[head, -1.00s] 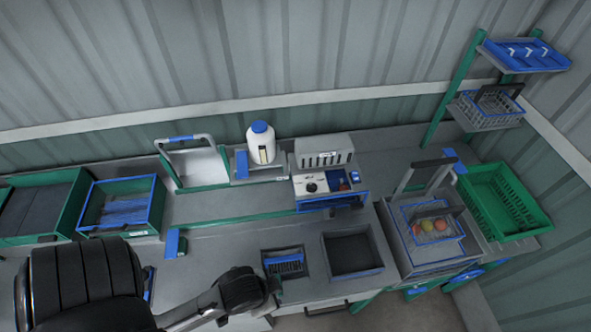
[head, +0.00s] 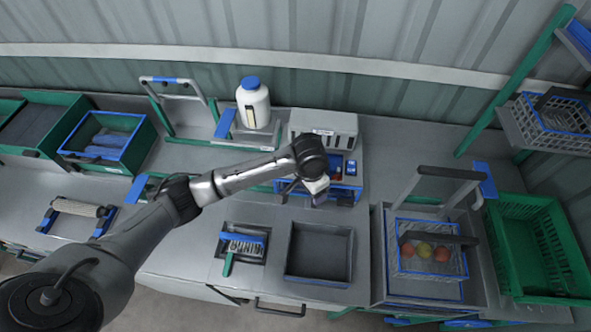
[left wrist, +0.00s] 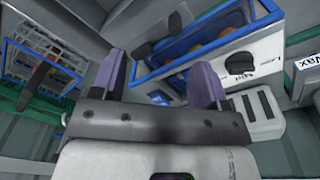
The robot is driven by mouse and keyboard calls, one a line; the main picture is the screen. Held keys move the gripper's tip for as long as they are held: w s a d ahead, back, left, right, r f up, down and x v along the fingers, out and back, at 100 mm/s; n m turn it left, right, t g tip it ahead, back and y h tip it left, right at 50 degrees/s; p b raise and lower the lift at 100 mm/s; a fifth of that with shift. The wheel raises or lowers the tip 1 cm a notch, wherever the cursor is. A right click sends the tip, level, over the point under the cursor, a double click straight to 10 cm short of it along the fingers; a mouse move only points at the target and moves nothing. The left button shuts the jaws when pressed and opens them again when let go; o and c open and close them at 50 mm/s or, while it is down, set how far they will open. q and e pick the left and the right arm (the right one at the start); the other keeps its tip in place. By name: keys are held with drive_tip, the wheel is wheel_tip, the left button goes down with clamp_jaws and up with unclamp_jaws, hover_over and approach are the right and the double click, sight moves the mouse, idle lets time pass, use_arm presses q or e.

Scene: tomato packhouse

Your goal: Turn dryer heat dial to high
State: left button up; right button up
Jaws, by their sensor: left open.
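The dryer (head: 325,124) stands against the back of the bench, with a pale vented top and a blue-framed front. Its black heat dial (left wrist: 240,64) is on a white panel in the left wrist view, with small printed labels around it. The exact pointer setting is hard to read. In the head view my arm hides the dial. My left gripper (head: 318,190) is at the dryer's front; its purple fingers (left wrist: 158,80) are open and empty in the wrist view. The dial is beyond and right of the right finger, apart from it. My right gripper is not in view.
A white bottle with a blue cap (head: 253,103) stands left of the dryer. An empty dark tray (head: 320,278) and a brush (head: 241,247) are in front. A wire basket (head: 432,272) with several fruits is at right, beside a green crate (head: 497,210).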

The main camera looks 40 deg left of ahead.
use_arm(q)
drive_tip(key=w+a+r+n+b, duration=0.2)
drive_tip(key=w+a+r, duration=0.2)
drive_tip(key=a, duration=0.2)
drive_tip(key=w+a+r+n+b, duration=0.2)
drive_tip(key=w+a+r, duration=0.15)
drive_tip(key=a, duration=0.25)
drive_tip(key=shift+g+y, duration=0.3)
drive_tip(key=shift+g, duration=0.1)
wheel_tip(320, 180, down, 12)
drive_tip(key=shift+a+r, duration=0.1)
drive_tip(key=shift+r, duration=0.05)
drive_tip(key=shift+f, duration=0.95)
drive_tip(key=c, duration=0.9)
drive_tip(key=shift+r, duration=0.1)
